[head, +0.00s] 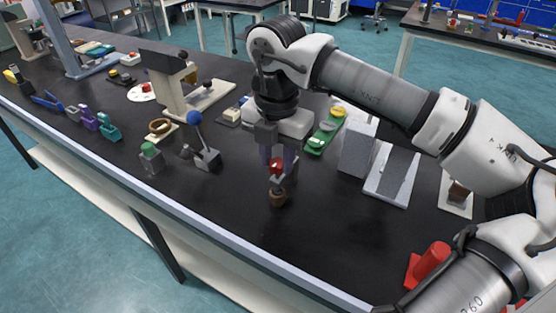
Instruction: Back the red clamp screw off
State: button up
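A small red knob (275,164), which looks like the red clamp screw, sits on a small grey fixture (284,183) near the middle of the bench. A brown round piece (278,198) is at the fixture's front foot. My gripper (277,158) points down from above, with its fingers around or just in front of the red knob. The fingers partly hide the knob and the fixture's top. I cannot tell whether the fingers touch the knob.
A blue-knobbed lever block (206,157) and a green-topped grey block (151,158) stand to the left. A green tray (318,142) and grey blocks (358,148) stand to the right.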

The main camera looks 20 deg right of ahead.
jog(key=shift+c, duration=1.3)
jog(key=n+b, duration=0.1)
jog(key=n, duration=0.1)
jog(key=shift+f+n, duration=0.1)
jog(key=shift+n, duration=1.2)
jog(key=n+b, duration=0.1)
jog(key=n, duration=0.3)
jog(key=shift+n, duration=0.3)
jog(key=n+b, duration=0.1)
jog(key=n, duration=0.3)
jog(key=shift+n, duration=0.3)
